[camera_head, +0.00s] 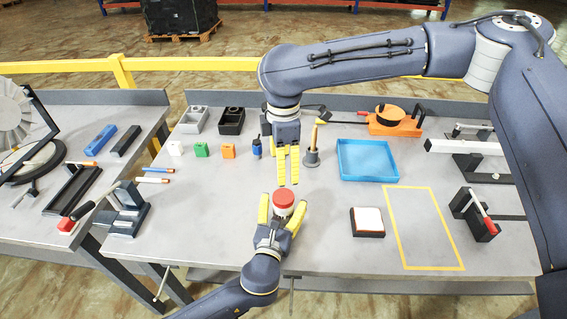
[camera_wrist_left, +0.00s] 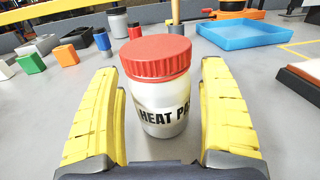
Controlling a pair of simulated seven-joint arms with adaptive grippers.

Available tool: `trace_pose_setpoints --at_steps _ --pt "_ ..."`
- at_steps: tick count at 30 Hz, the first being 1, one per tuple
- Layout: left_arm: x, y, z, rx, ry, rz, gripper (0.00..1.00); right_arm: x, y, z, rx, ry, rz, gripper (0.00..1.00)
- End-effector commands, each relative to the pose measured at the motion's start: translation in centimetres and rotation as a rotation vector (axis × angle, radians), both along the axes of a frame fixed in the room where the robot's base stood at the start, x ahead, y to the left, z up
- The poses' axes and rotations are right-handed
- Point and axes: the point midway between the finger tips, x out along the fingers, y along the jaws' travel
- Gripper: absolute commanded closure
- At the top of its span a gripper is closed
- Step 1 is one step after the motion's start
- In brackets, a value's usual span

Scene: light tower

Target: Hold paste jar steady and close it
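The paste jar (camera_wrist_left: 163,112) is white with black "HEAT PA…" lettering and stands upright on the table. A red ribbed lid (camera_wrist_left: 158,57) sits on its top; how tightly it is screwed cannot be seen. In the head view the jar shows mainly as its red lid (camera_head: 284,198). My left gripper (camera_head: 281,209) is open, with one yellow finger on each side of the jar. The left wrist view shows narrow gaps between the fingers (camera_wrist_left: 163,120) and the jar. My right gripper (camera_head: 286,182) points down just behind the jar, its fingers close together and empty.
A blue tray (camera_head: 367,178) and a black box with a white top (camera_head: 367,221) lie to the right, beside a yellow outlined area (camera_head: 425,268). Small white, green and orange blocks (camera_head: 228,151) and a blue bottle (camera_head: 257,148) stand behind left. A wooden-handled tool in a holder (camera_head: 312,157) stands close to my right gripper.

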Motion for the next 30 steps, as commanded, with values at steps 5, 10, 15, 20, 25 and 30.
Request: trace_pose_setpoints --at_steps 5,10,15,20,25,30 --pt "0.0 0.0 0.0 0.000 0.000 0.000 0.23 0.0 0.0 0.0 0.000 0.000 0.000 0.30" --pt "-1.0 0.2 0.0 -0.001 0.001 -0.001 0.23 0.0 0.0 0.0 0.000 0.000 0.000 0.30" --pt "-3.6 0.9 -0.1 0.000 0.003 -0.002 0.23 0.0 0.0 0.0 0.000 0.000 0.000 0.30" --pt "-6.4 1.6 -0.1 0.000 0.003 -0.001 0.23 0.0 0.0 0.0 0.000 0.000 0.000 0.30" --pt "-9.0 2.2 -0.1 0.000 0.002 -0.001 0.23 0.0 0.0 0.0 0.000 0.000 0.000 0.30" --pt "-10.7 2.6 -0.1 0.000 0.002 0.000 0.23 0.0 0.0 0.0 0.000 0.000 0.000 0.30"
